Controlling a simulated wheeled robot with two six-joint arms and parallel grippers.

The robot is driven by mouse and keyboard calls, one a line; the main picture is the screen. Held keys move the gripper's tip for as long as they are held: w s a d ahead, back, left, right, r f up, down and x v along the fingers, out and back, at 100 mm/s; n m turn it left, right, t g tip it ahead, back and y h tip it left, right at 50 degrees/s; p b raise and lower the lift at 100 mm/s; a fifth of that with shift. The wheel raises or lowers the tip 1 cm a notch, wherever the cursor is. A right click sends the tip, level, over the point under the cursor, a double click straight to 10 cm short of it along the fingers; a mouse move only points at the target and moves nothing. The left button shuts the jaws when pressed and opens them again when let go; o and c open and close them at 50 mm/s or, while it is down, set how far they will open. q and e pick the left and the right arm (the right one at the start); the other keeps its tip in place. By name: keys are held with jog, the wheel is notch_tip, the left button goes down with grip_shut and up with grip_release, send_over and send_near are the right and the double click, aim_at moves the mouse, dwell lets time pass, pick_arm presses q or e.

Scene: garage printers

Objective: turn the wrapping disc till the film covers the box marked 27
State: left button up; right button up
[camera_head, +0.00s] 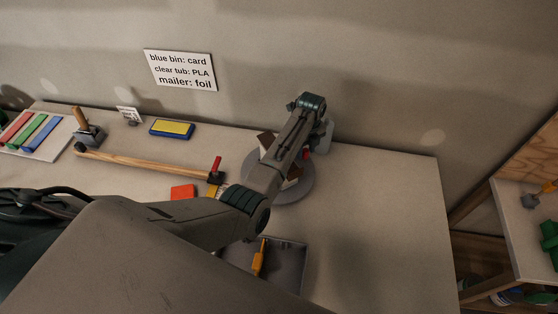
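The grey round wrapping disc (300,188) lies on the workbench, partly covered by my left arm. A brown and white object (293,174), perhaps the box, shows in pieces on the disc behind my forearm. I cannot read the mark 27 on it, and I cannot make out how far film covers it. My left gripper (318,143) points down at the far right side of the disc. Its fingers are mostly hidden behind my wrist, so I cannot tell whether they are open or touching anything. A small red part (306,153) shows beside it. My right gripper is out of view.
A grey tray (292,262) with an orange tool (260,257) stands at the front. A long wooden handle (145,162), a red block (183,192) and a blue-yellow pad (172,128) lie left. A sign (180,70) hangs behind. The bench's right side (385,210) is clear.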

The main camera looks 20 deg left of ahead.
pick_arm(q)
jog(key=shift+o, duration=0.7)
jog(key=shift+r+p, duration=0.45)
jog(key=shift+r, duration=0.85)
notch_tip(320, 180, up, 7)
jog(key=shift+r, duration=0.2)
jog(key=o, duration=0.6)
jog(key=shift+c, duration=0.2)
